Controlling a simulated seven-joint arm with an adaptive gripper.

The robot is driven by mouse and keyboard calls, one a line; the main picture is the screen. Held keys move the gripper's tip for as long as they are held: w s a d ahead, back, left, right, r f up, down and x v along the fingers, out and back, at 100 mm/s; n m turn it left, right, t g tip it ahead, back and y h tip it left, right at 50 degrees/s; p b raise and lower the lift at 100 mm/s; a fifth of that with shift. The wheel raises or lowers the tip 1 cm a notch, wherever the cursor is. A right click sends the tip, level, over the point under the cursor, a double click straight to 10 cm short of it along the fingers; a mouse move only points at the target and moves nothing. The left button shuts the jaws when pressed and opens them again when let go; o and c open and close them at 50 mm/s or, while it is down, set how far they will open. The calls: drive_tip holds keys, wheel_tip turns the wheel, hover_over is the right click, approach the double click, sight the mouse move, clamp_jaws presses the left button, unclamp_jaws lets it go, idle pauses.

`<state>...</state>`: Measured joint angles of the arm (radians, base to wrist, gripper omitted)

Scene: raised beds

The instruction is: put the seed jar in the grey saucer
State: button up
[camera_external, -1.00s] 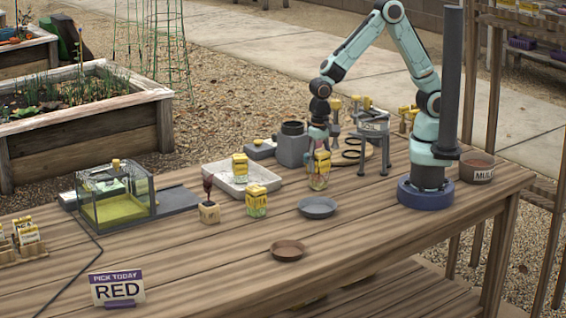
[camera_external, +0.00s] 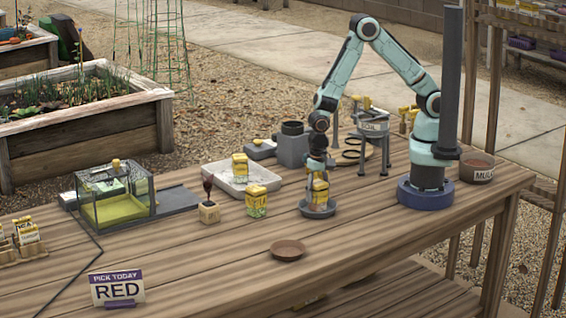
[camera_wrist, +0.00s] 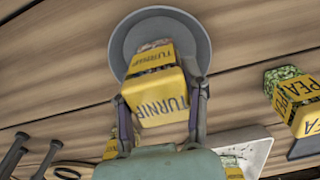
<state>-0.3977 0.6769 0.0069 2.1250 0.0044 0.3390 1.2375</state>
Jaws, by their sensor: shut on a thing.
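The seed jar held by my gripper is yellow-labelled and reads "TURNIP" in the wrist view (camera_wrist: 160,98); it also shows in the external view (camera_external: 320,190). My gripper (camera_external: 318,178) is shut on it from above, with a finger on each side in the wrist view (camera_wrist: 160,112). The grey saucer (camera_external: 305,211) is directly under the jar, and its rim (camera_wrist: 122,45) shows around the jar in the wrist view. The jar's base is at or just above the saucer; I cannot tell whether they touch.
A second yellow-labelled jar (camera_external: 256,201) reads "PEA" in the wrist view (camera_wrist: 298,100). Another jar (camera_external: 240,168) stands in a white tray (camera_external: 212,177). A brown saucer (camera_external: 288,250) lies nearer the front. A tripod stand (camera_external: 373,150) is behind my gripper. The front tabletop is mostly clear.

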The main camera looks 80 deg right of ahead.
drive_tip(key=o, duration=1.2)
drive_tip(key=shift+f, duration=0.1)
wheel_tip(320, 180, up, 12)
drive_tip(key=shift+r, duration=0.2)
drive_tip(key=s+d+r+n, duration=0.4)
drive_tip(key=s+d+n, duration=0.1)
drive_tip(key=s, duration=0.3)
drive_tip(key=s+d+r+n, duration=0.5)
drive_tip(key=s+d, duration=0.1)
drive_tip(key=s, duration=0.3)
drive_tip(key=shift+n+y, duration=0.4)
drive_tip(key=shift+s+r, duration=0.1)
